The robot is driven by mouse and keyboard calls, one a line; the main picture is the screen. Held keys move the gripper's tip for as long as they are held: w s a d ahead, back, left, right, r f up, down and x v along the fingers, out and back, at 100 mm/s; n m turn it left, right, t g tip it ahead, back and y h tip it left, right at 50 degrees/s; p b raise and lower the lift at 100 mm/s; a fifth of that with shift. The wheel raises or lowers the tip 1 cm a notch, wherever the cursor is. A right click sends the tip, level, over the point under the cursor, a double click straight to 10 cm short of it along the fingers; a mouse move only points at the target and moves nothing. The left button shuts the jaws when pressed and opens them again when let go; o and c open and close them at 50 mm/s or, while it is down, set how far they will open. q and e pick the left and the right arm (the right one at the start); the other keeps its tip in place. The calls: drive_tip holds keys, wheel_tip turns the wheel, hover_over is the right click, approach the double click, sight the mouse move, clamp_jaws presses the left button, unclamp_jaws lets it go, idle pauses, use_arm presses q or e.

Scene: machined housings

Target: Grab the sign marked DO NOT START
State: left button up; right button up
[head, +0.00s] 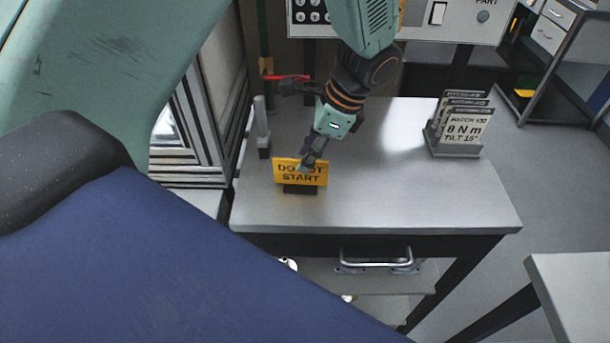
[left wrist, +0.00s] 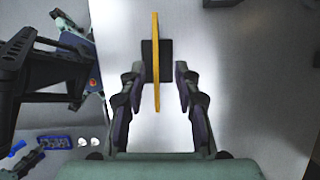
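The yellow sign (head: 287,179) marked DO NOT START stands upright in a small dark base near the front left of the grey table. My left gripper (head: 313,160) is at its top edge and hides part of the lettering. In the left wrist view the sign (left wrist: 155,60) shows edge-on as a thin yellow strip over its black base (left wrist: 148,50). The left gripper's fingers (left wrist: 158,90) are spread on either side of it, with a visible gap to each side. My right gripper is not in view.
A grey rack of cards (head: 459,150) stands at the table's right. A pale upright post (head: 262,127) stands left of the sign, beside a metal frame. The table's middle is clear.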

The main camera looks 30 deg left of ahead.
sight(287, 182)
use_arm(q)
drive_tip(key=x, duration=0.5)
drive_tip(key=shift+s+a, duration=0.3)
drive_tip(key=shift+s, duration=0.05)
drive_tip(key=shift+s+f, duration=0.15)
drive_tip(key=shift+f, duration=0.15)
drive_tip(key=shift+a+f, duration=0.15)
clamp_jaws()
